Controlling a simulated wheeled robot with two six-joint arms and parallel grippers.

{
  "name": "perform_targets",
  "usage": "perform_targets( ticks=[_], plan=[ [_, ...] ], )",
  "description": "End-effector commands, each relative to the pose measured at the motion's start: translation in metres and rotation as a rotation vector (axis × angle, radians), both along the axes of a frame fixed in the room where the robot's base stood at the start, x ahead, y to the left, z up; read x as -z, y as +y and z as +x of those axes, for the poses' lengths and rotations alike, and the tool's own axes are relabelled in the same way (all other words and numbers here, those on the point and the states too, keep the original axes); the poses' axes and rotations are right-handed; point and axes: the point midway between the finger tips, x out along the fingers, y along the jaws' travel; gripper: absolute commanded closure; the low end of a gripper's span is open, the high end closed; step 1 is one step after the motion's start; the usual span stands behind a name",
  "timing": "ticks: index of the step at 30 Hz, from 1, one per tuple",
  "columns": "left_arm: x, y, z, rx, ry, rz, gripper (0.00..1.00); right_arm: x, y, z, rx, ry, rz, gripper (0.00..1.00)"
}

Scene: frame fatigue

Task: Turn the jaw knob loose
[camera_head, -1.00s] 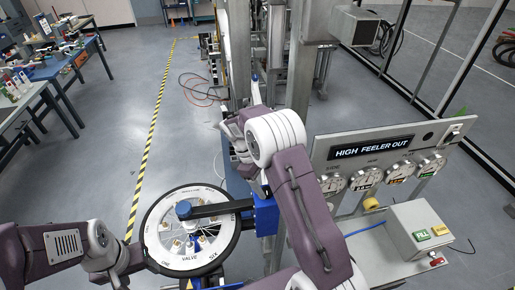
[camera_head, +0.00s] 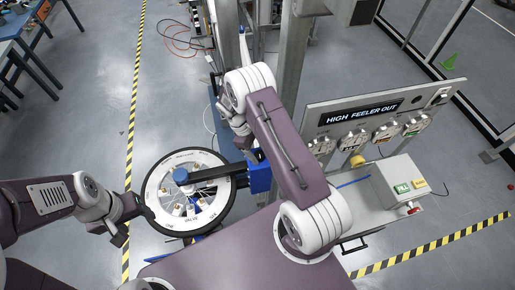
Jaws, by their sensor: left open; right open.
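A black-rimmed wheel (camera_head: 222,212) with a white lettered face lies flat at lower centre. A blue round knob (camera_head: 181,175) sits above its face, at the end of a dark bar (camera_head: 213,172) that runs to a blue block (camera_head: 260,178). I cannot tell for sure which part is the jaw knob. My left gripper (camera_head: 134,221) is open and empty beside the wheel's left rim; I cannot tell if it touches. My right gripper (camera_head: 246,142) is above and right of the wheel, near the blue block, partly hidden by my own arm; its fingertips are unclear.
A metal column (camera_head: 291,70) rises behind my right arm. Open floor lies left of the wheel.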

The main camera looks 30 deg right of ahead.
Motion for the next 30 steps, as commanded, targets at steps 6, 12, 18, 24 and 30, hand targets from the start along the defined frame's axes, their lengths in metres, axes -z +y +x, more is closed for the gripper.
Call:
perform_targets(
  ticks=[6, 12, 18, 24, 30],
  plan=[
    [0.0009, 0.0001, -0.0003, 0.0, 0.0, 0.0, 0.39, 0.001, 0.001, 0.0015, 0.0, -0.005, 0.002, 0.58],
    [0.0008, 0.0, -0.0002, 0.0, 0.0, 0.0, 0.39, 0.0009, 0.0012, 0.0005, 0.001, -0.002, 0.002, 0.98],
    [0.0011, 0.0001, -0.0002, 0.0, 0.0, 0.0, 0.39, 0.0017, 0.0012, 0.0007, 0.001, -0.003, 0.002, 0.98],
    [0.0029, 0.0, -0.0002, 0.0, 0.0, 0.0, 0.39, 0.0024, 0.0018, 0.0005, -0.023, -0.003, 0.004, 0.98],
    [0.0087, 0.0, -0.0003, 0.0, 0.0, 0.0, 0.39, 0.0036, 0.0024, -0.0002, -0.117, -0.003, 0.004, 0.98]
  ],
)
